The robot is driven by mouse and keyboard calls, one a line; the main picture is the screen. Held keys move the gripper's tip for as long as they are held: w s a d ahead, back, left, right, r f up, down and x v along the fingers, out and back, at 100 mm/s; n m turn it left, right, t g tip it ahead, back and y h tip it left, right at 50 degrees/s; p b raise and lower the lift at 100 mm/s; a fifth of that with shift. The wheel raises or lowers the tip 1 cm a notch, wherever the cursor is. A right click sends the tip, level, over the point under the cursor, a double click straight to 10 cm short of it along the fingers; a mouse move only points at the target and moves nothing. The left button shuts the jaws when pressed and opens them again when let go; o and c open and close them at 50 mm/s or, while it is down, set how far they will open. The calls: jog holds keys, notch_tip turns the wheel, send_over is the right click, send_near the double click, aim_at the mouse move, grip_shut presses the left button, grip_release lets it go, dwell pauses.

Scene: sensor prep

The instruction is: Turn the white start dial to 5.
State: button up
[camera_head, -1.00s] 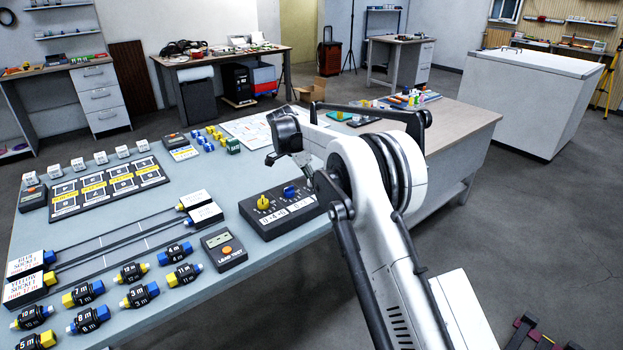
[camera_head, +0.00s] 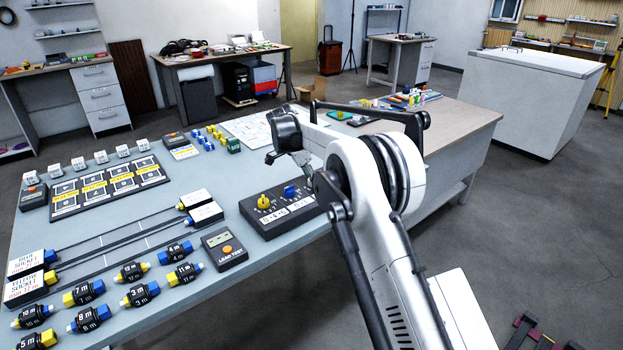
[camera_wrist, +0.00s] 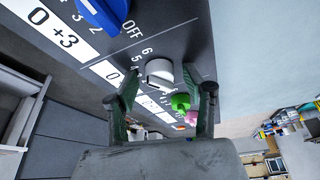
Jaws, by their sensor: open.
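The white dial (camera_wrist: 158,72) shows in the wrist view on a dark panel, with OFF, 6 and 5 printed near it. Which number it points to is not clear. My gripper (camera_wrist: 160,77) is open, with one finger on each side of the white dial; I cannot tell whether either finger touches it. In the head view the dark dial box (camera_head: 270,222) lies at the table's front edge, and my arm covers its right part, so the white dial is hidden there.
A blue dial (camera_wrist: 106,12) is beside the white one, and a green knob (camera_wrist: 180,102) and a pink knob (camera_wrist: 192,117) are on its other side. A yellow dial (camera_head: 263,202) is at the box's left end. A lead tester (camera_head: 224,247) lies left of the box.

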jog(key=v, duration=1.2)
jog(key=s+d+r+n+y, duration=0.1)
jog(key=s+d+r+n, duration=0.2)
jog(key=s+d+r, duration=0.65)
jog(key=s+d+r+n+t+y, duration=0.2)
jog(key=s+d+r+n, duration=0.3)
jog(key=s+d, duration=0.65)
jog(key=s+d+f+n+t, duration=0.1)
jog(key=s+d+f, duration=0.2)
jog(key=s, duration=0.6)
jog(key=s+d+f+n+t, duration=0.1)
jog(key=s+d+f+n, duration=0.1)
jog(key=s, duration=0.8)
jog(key=s+d+f+n+t+y, duration=0.1)
jog(key=s+d+f, duration=0.3)
jog(key=s, duration=0.6)
jog(key=shift+s+f+n, duration=0.25)
jog(key=shift+f+n, duration=0.05)
jog(key=shift+f, duration=0.7)
